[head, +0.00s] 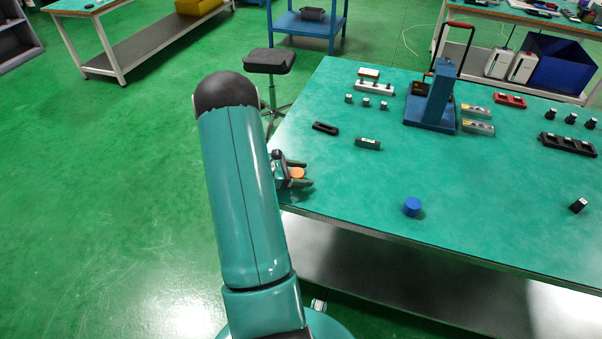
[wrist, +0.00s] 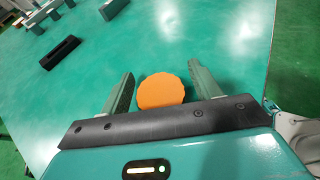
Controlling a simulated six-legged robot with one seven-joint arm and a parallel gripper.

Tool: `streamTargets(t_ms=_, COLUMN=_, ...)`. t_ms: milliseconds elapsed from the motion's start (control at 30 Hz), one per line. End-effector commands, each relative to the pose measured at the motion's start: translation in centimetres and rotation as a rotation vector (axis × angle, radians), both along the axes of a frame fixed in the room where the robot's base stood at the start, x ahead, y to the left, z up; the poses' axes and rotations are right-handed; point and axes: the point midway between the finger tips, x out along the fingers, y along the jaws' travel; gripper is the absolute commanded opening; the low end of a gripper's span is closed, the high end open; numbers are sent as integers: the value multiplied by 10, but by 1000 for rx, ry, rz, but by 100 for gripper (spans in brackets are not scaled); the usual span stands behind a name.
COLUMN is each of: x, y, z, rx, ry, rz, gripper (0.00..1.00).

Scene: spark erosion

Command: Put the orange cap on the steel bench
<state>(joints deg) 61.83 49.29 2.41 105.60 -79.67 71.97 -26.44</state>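The orange cap (head: 297,173) is a small round disc with a ribbed edge, near the left edge of the green-topped bench (head: 350,190). My gripper (head: 306,174) is low at that edge with its fingers around the cap. In the wrist view the cap (wrist: 162,91) lies between the fingers of my gripper (wrist: 162,70), close to the palm. The fingers are apart, with a narrow gap on each side of the cap. The cap's underside is hidden. Which surface is the steel bench is not clear; a metallic shelf (head: 400,275) shows below the green top.
A blue cylinder (head: 412,206) and a small black block (head: 578,205) stand at the front. A black tray (head: 325,128) and a dark green block (head: 368,143) lie behind my gripper. A blue press (head: 432,100) stands farther back. The middle of the top is mostly clear.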

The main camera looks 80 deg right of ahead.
Motion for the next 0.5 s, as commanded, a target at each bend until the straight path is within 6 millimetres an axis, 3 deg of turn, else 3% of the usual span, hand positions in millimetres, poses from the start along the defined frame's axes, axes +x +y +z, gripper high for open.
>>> streamTargets(t_ms=267, x=0, y=0, z=4, rx=-1, ry=0, rz=0, gripper=63)
streamTargets(t_ms=500, x=32, y=16, z=17, rx=-2, ry=-1, rz=6, gripper=63)
